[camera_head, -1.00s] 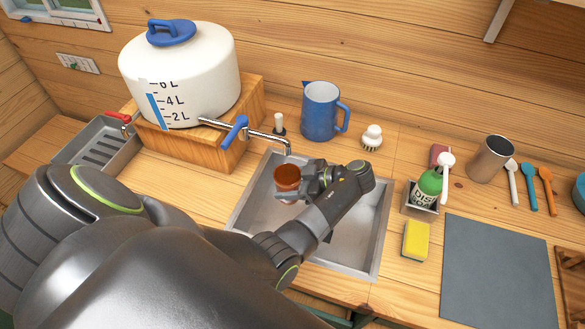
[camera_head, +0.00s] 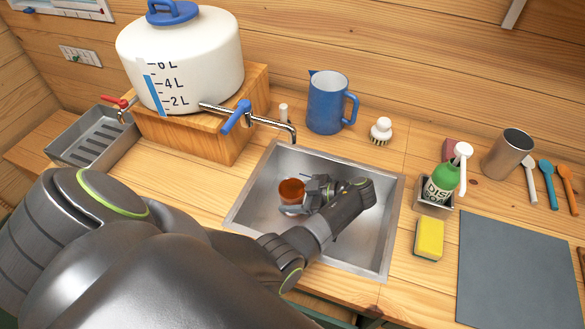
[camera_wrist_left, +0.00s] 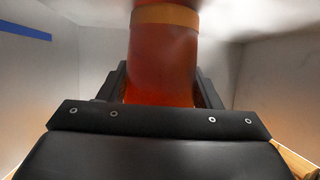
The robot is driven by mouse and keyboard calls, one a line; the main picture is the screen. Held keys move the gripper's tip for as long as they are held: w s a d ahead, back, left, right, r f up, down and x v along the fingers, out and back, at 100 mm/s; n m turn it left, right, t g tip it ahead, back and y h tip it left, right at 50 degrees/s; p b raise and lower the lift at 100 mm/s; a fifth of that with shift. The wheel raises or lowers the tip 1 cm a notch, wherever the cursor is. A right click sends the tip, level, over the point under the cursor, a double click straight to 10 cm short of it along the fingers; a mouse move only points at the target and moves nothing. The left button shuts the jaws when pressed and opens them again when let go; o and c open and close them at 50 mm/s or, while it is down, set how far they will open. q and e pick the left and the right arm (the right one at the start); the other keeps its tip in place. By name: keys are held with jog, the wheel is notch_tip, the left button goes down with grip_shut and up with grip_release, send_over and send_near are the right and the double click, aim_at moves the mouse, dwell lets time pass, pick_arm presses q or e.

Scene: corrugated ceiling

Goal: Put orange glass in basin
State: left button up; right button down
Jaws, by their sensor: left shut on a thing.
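The orange glass (camera_head: 291,188) is upright inside the basin's outline, held by my left gripper (camera_head: 308,192). In the left wrist view the orange glass (camera_wrist_left: 162,60) stands between the two dark fingers (camera_wrist_left: 160,92), which are shut on it. Pale basin walls surround it there. The metal basin (camera_head: 372,262) is set into the wooden counter. Whether the glass touches the basin floor cannot be told. My right gripper does not show.
The tap (camera_head: 275,123) reaches over the basin's back left edge from the white water tank (camera_head: 190,55). A blue jug (camera_head: 327,105), a brush (camera_head: 381,130), a green soap bottle (camera_head: 441,182) and a sponge (camera_head: 429,239) stand around the basin. A grey mat (camera_head: 515,265) lies right.

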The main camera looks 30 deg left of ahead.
pick_arm(q)
jog(key=shift+f, duration=0.1)
jog(key=o, duration=1.1)
jog(key=shift+d+r, duration=0.1)
jog(key=shift+r, duration=0.1)
jog(key=v, duration=0.1)
jog(key=b+v, duration=0.1)
jog(key=shift+w+d+f, duration=0.1)
jog(key=shift+w+d, duration=0.05)
jog(key=shift+d, duration=0.15)
jog(key=p+v, duration=0.2)
jog(key=v, duration=0.1)
jog(key=shift+r, duration=0.35)
jog(key=shift+w+d+r+p, duration=0.1)
jog(key=shift+d+r+p, duration=0.1)
jog(key=shift+d, duration=0.1)
jog(key=shift+w+d+r+p, duration=0.1)
jog(key=shift+d+p, duration=0.1)
jog(key=shift+d, duration=0.15)
